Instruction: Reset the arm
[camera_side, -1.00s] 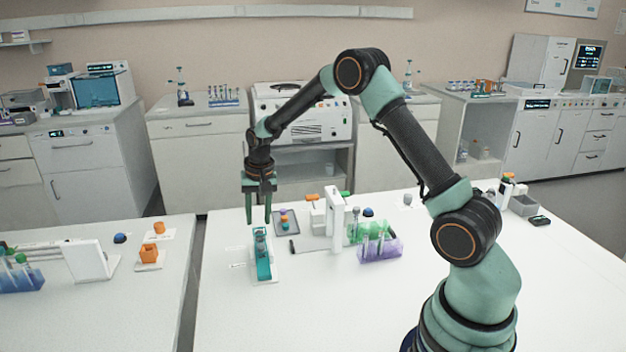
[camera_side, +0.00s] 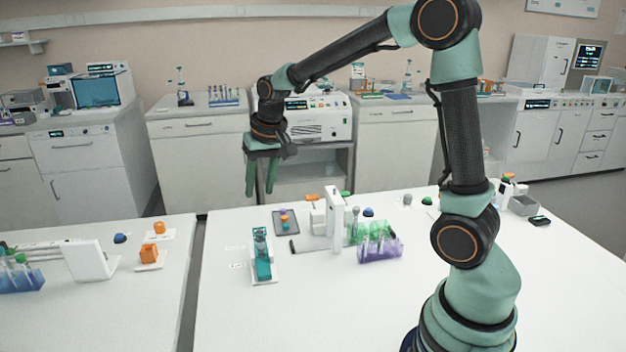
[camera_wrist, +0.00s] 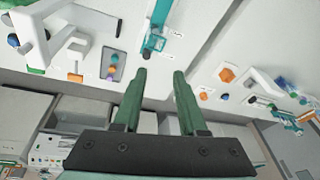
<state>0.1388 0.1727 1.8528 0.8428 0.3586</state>
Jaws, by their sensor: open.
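My gripper (camera_side: 261,192) hangs in the air above the far left part of the white table in the side view, fingers pointing down. Its two green fingers are apart with nothing between them. In the wrist view my gripper (camera_wrist: 158,72) also shows open and empty. The teal tube track (camera_side: 262,256) stands on its white base on the table, below and apart from the fingers. It also shows in the wrist view (camera_wrist: 155,42), just beyond the fingertips.
A grey tray with small coloured caps (camera_side: 285,222), a white stand (camera_side: 335,220) and a purple rack with tubes (camera_side: 380,248) are on the table. A second table (camera_side: 150,300) at left holds an orange block (camera_side: 149,253). The table's front is clear.

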